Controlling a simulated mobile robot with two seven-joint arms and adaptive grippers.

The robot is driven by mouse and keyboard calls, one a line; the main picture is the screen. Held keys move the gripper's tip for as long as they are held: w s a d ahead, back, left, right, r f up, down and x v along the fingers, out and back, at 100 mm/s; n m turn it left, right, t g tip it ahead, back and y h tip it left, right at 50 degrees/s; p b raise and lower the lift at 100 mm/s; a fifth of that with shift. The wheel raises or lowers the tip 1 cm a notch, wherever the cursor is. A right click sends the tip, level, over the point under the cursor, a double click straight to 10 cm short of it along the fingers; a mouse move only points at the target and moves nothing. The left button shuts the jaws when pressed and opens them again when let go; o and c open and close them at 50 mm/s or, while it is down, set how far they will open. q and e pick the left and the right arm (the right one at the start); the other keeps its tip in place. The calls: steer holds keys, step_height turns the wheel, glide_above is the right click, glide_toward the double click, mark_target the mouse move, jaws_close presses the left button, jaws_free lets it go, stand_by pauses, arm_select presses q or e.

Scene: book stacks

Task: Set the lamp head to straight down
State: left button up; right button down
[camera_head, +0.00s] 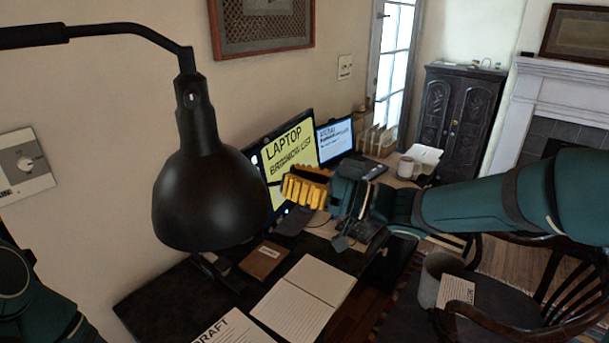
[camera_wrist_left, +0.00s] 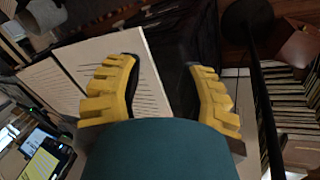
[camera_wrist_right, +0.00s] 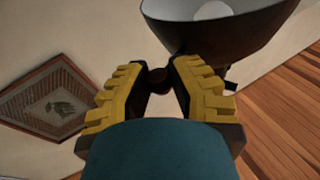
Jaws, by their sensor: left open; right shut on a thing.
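The black lamp head (camera_head: 210,195) hangs from a jointed arm (camera_head: 120,30) at the upper left, its opening facing mostly down and its axis leaning slightly in the picture. In the right wrist view the shade (camera_wrist_right: 215,45) shows its rim and pale bulb. My right gripper (camera_head: 290,187) is beside the shade's right side. It is shut on a small dark knob (camera_wrist_right: 158,78) at the shade, partly hidden between the fingertips. My left gripper (camera_wrist_left: 165,75) is open and empty in the left wrist view; only its arm shows in the head view, at the lower left.
The dark desk (camera_head: 160,300) holds an open notebook (camera_head: 305,298), a draft sheet (camera_head: 235,328), a small brown book (camera_head: 264,260) and a yellow-screened monitor (camera_head: 290,150) behind my right gripper. A wooden chair (camera_head: 500,300) with a cup stands at the right.

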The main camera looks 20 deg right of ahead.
steer(key=shift+r, duration=0.1)
steer(key=c, duration=0.8)
jaws_free()
steer(key=shift+o, duration=0.2)
steer(key=v, duration=1.2)
